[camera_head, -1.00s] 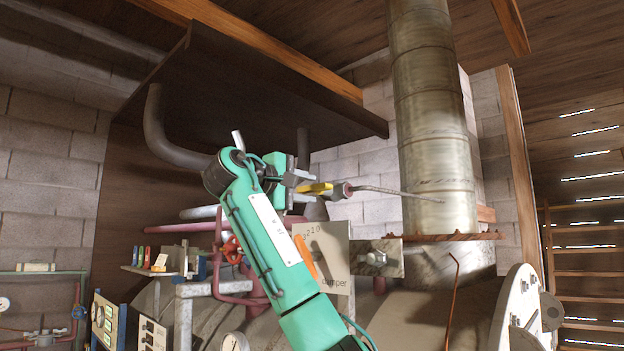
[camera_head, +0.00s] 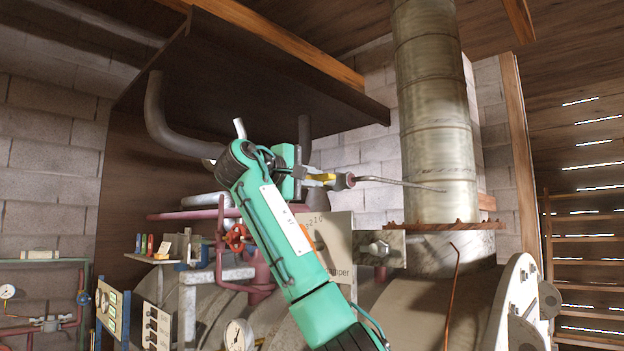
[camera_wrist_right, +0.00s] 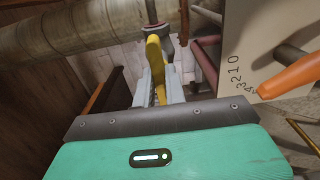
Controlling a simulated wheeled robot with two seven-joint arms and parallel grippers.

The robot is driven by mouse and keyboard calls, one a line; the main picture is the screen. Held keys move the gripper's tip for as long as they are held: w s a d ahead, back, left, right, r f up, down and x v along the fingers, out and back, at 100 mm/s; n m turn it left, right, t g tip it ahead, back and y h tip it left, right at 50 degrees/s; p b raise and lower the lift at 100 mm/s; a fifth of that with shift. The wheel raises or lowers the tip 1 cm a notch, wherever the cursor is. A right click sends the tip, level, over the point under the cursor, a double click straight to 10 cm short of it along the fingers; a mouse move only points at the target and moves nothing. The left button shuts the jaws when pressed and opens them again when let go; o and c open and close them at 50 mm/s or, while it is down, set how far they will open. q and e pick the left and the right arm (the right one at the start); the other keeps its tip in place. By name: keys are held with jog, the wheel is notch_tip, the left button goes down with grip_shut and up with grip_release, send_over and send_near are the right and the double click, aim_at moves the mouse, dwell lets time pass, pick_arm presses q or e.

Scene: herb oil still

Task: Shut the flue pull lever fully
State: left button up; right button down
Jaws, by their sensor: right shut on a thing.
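The flue pull lever looks to be the thin grey rod (camera_head: 395,182) with a dark red collar and a yellow grip (camera_head: 321,178). It reaches right from my gripper to the front of the flue pipe (camera_head: 438,150), where its far end appears to meet the pipe. My right gripper (camera_head: 308,177) is shut on the yellow grip. In the right wrist view, the yellow grip (camera_wrist_right: 155,58) stands between the two grey fingers (camera_wrist_right: 157,85), with the dark collar beyond. My left gripper is out of view.
A damper plate (camera_head: 338,232) with a number scale stands just below the gripper, partly behind my arm. Its orange handle (camera_wrist_right: 291,77) is close on the right in the wrist view. A dark hood (camera_head: 260,85) hangs above. Pink pipes (camera_head: 180,215) and a red valve wheel (camera_head: 237,237) lie left.

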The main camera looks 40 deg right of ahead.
jog(key=shift+f, duration=0.15)
jog(key=m, duration=1.8)
dwell(0.5)
jog(key=c, duration=1.5)
grip_release()
jog(key=shift+o, duration=0.2)
jog(key=shift+a, duration=0.1)
